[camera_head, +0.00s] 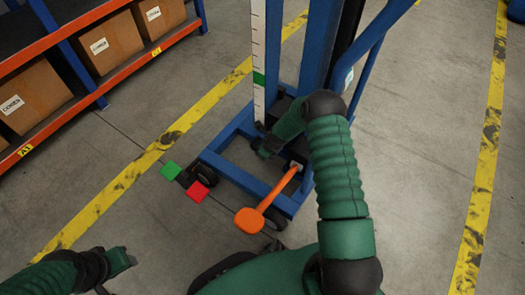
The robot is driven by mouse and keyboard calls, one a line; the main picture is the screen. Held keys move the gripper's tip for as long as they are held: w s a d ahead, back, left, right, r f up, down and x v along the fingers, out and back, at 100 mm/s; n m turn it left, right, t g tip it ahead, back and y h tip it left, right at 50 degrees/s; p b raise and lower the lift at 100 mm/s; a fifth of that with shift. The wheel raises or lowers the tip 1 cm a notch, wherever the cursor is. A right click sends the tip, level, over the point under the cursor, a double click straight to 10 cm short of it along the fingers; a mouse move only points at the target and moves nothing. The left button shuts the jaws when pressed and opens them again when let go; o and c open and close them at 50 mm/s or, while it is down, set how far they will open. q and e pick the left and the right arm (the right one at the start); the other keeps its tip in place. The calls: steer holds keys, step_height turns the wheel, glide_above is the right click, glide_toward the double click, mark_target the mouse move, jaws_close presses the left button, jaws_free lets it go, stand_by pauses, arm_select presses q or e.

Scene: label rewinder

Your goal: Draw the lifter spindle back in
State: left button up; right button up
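The blue lifter (231,173) stands in the middle of the head view, with a tall mast and a low frame on wheels. An orange bar with a wide, rounded end (250,220) sticks out from its base toward me. I cannot tell for certain which part is the spindle. A green pad (170,170) and a red pad (197,191) sit at the base's left side. My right gripper (262,147) is over the lifter's base, behind the orange bar; its fingers are too small and dark to read. My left gripper (122,272) is low at the left, apart from the lifter, fingers spread and empty.
A shelf with an orange beam (95,87) and cardboard boxes (108,43) stands at the upper left. A white scale strip (258,50) with a green mark runs up beside the mast. Yellow floor lines (483,165) pass on both sides. The floor at right is clear.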

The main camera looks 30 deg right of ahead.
jaws_close()
steer(key=shift+s+f, duration=0.1)
stand_by(0.9)
steer(key=shift+s+a, duration=0.1)
steer(key=shift+a, duration=0.15)
steer(key=s+a+p, duration=0.1)
steer(key=a+p, duration=0.1)
steer(key=a, duration=0.1)
steer(key=s+a+p, duration=0.1)
steer(key=a+p, duration=0.1)
steer(key=a, duration=0.1)
steer(key=s+a+p, duration=0.2)
steer(key=a, duration=0.1)
steer(key=shift+r, duration=0.35)
steer(key=s+a+p, duration=0.4)
steer(key=s+a, duration=0.1)
steer(key=a, duration=0.8)
steer(key=shift+s+f, duration=0.2)
steer(key=shift+f, duration=0.15)
